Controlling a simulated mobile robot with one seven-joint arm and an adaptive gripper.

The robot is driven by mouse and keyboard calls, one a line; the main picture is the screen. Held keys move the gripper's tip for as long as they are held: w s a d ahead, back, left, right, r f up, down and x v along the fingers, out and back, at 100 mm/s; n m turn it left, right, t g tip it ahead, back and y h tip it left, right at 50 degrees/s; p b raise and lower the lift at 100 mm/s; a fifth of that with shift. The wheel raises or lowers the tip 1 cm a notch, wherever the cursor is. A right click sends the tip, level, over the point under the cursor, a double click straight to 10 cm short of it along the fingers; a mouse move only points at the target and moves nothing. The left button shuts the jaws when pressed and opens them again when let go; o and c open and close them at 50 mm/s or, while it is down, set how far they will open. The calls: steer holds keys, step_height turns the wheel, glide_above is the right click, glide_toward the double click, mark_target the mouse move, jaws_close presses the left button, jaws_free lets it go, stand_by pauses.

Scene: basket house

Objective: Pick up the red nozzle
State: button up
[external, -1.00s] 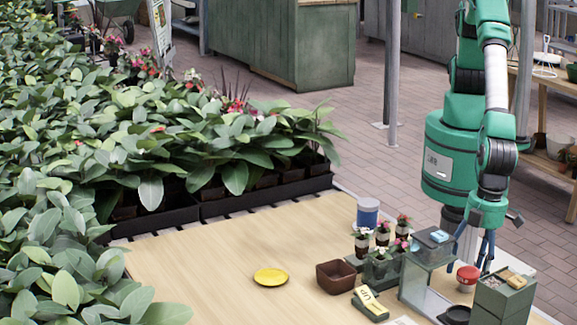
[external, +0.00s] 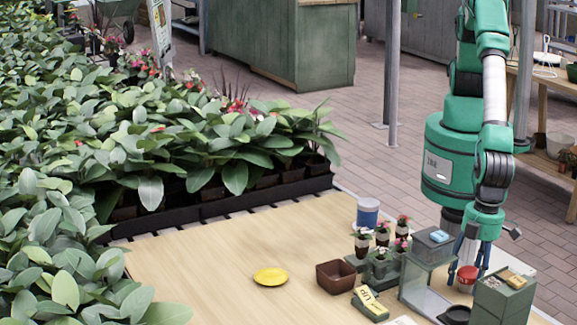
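The red nozzle (external: 467,273) is a small red round piece at the right of the table, behind a dark round dish (external: 455,314) and left of a green box. My gripper (external: 468,266) has blue fingers and points down at it. The fingers look spread, one to the left of the red nozzle and one to its right and behind. I cannot tell whether either finger touches it. The lower part of the nozzle is partly hidden.
A glass-sided case (external: 425,285) stands close on the left of my gripper and a green box (external: 503,300) close on the right. Potted flowers, a brown pot (external: 336,276) and a yellow plate (external: 271,277) are further left. The table's left middle is clear.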

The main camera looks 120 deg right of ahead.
mark_target(469, 269)
steer(key=c, duration=0.6)
steer(key=shift+r, duration=0.1)
steer(key=shift+r+p, duration=0.6)
steer(key=shift+r, duration=0.95)
steer(key=shift+s+d+r, duration=0.2)
steer(key=s+d, duration=0.3)
steer(key=s+d+r+p, duration=0.1)
steer(key=s+d, duration=0.3)
steer(key=s+d+p, duration=0.1)
steer(key=s+d, duration=0.2)
steer(key=d, duration=0.1)
steer(key=shift+s+r, duration=0.15)
steer(key=shift+s, duration=0.25)
